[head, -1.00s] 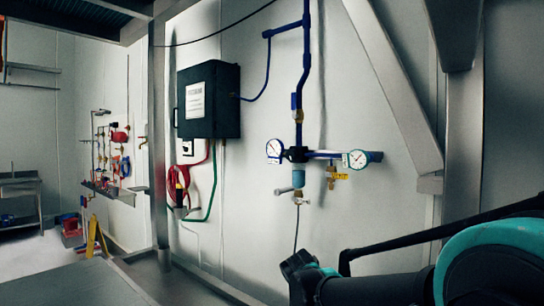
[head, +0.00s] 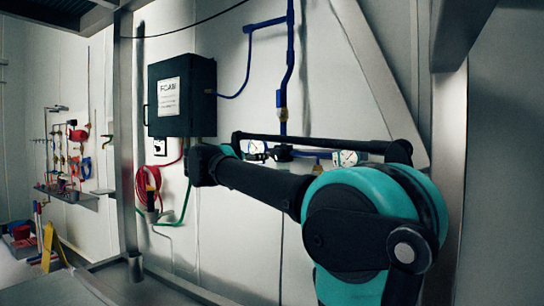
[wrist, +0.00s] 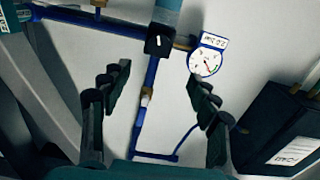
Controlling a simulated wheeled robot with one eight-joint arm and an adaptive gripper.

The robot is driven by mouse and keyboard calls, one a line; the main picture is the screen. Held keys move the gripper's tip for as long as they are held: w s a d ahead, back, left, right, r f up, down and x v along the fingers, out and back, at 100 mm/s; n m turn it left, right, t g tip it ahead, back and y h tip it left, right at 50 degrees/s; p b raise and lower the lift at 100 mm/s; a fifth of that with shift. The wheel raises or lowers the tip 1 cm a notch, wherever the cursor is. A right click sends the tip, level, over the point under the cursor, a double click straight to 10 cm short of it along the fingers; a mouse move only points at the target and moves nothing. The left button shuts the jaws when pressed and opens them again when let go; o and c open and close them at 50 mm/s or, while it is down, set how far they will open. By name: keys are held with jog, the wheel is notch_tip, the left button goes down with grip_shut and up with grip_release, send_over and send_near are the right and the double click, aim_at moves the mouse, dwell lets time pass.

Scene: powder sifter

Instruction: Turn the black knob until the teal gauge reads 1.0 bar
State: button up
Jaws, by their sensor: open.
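The black knob (wrist: 159,45) shows a short white mark in the wrist view, on the blue pipework. It also shows in the head view (head: 284,153), partly covered by my arm. The teal gauge (head: 346,159) is to its right in the head view, partly covered along its top; its needle is too small to read. At the left edge of the wrist view, a teal edge is cut off, and I cannot tell if it is this gauge. My gripper (wrist: 163,78) is open and empty, its fingers apart, with the knob beyond the gap. I cannot make it out in the head view.
A blue-rimmed gauge (wrist: 206,60) with a tag sits beside the knob, near the right finger. A black box (head: 182,96) is on the wall at left, above a red hose (head: 147,188). A metal post (head: 128,150) and diagonal beam (head: 378,80) flank the pipes.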

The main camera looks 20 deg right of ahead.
jog(key=x, duration=1.4)
jog(key=shift+d, duration=0.1)
jog(key=c, duration=1.2)
